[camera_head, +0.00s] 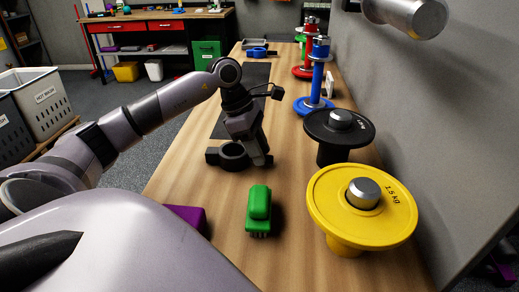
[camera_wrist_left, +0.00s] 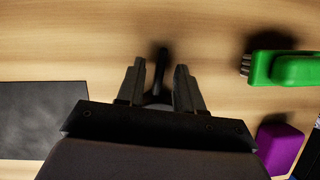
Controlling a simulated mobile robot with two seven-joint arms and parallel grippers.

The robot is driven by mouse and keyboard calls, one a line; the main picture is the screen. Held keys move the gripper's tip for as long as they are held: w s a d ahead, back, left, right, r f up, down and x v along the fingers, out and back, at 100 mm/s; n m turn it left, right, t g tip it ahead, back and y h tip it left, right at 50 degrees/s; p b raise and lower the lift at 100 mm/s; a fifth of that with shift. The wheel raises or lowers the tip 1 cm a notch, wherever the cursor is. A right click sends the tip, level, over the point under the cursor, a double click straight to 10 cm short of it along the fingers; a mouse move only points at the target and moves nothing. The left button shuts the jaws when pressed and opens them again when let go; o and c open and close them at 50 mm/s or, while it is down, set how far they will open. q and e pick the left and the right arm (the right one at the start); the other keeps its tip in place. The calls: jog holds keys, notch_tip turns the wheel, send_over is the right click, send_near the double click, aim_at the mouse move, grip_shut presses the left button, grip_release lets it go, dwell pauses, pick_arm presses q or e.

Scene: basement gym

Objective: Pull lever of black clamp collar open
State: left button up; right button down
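The black clamp collar (camera_head: 233,156) lies on the wooden bench in the head view, with a small block-like part at its left side. My left gripper (camera_head: 257,158) points down over the collar's right side and partly covers it. In the left wrist view, the two fingers of the left gripper (camera_wrist_left: 160,88) stand apart. A thin dark piece, likely the collar's lever (camera_wrist_left: 162,62), shows in the gap between them, with room on both sides. Contact cannot be made out. The rest of the collar is hidden behind the gripper there. My right gripper is not in view.
A green brush (camera_head: 259,210) and a purple block (camera_head: 188,215) lie nearer on the bench. A yellow weight plate (camera_head: 330,215) and a black plate (camera_head: 352,135) on stands are at the right, by the wall. A dark mat (camera_head: 257,75) lies behind the gripper.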

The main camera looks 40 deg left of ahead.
pick_arm(q)
jog(key=v, duration=0.7)
jog(key=shift+f, duration=0.1)
dwell(0.4)
